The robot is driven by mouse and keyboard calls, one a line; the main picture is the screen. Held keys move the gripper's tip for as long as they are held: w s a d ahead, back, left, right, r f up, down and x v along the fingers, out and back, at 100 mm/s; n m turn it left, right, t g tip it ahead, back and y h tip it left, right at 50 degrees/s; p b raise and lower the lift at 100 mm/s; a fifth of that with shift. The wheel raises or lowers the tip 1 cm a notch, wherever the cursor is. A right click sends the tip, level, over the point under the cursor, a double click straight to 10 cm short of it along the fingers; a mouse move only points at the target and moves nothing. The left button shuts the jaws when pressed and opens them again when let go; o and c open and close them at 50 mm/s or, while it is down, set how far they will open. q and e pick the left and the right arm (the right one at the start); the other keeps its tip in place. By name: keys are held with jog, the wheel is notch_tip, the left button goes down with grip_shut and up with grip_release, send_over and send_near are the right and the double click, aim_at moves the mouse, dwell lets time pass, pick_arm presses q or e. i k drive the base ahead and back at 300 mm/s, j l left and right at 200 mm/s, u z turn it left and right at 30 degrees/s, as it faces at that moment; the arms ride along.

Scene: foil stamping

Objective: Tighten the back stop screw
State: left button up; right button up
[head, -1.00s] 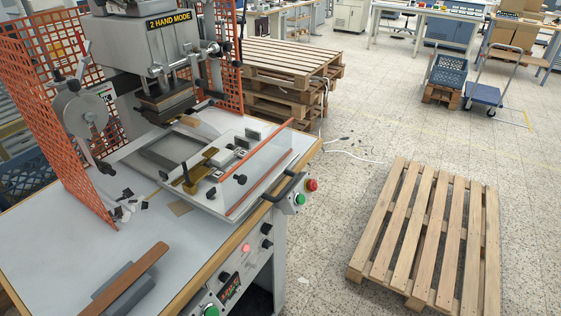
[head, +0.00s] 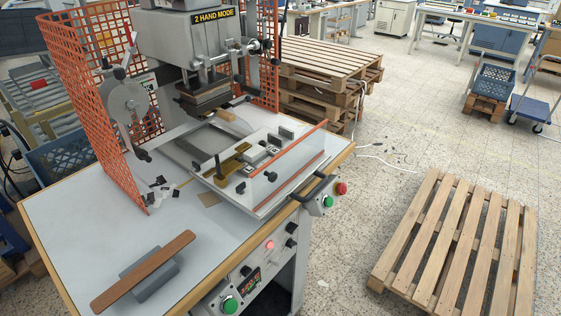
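The foil stamping press (head: 178,40) stands on a light grey bench, its head above a sliding table plate (head: 262,205). On the plate are a brass-coloured block (head: 232,162), small grey blocks (head: 262,152) and a clear guard with an orange edge (head: 290,165). Two small black knobs show there, one near the guard (head: 271,176) and one at the plate's front left (head: 241,187). I cannot tell which of these, if either, is the back stop screw. Neither of my grippers is in view.
Orange mesh guards (head: 100,95) flank the press. A grey block with a brown wooden bar (head: 145,270) lies at the bench's front left. Dark scraps (head: 160,186) lie by the mesh. A wooden pallet (head: 460,240) is on the floor at right, with free floor around it.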

aim_at(195, 165)
jog(key=i+l+u, duration=0.1)
jog(key=u, duration=0.85)
jog(key=l, duration=0.1)
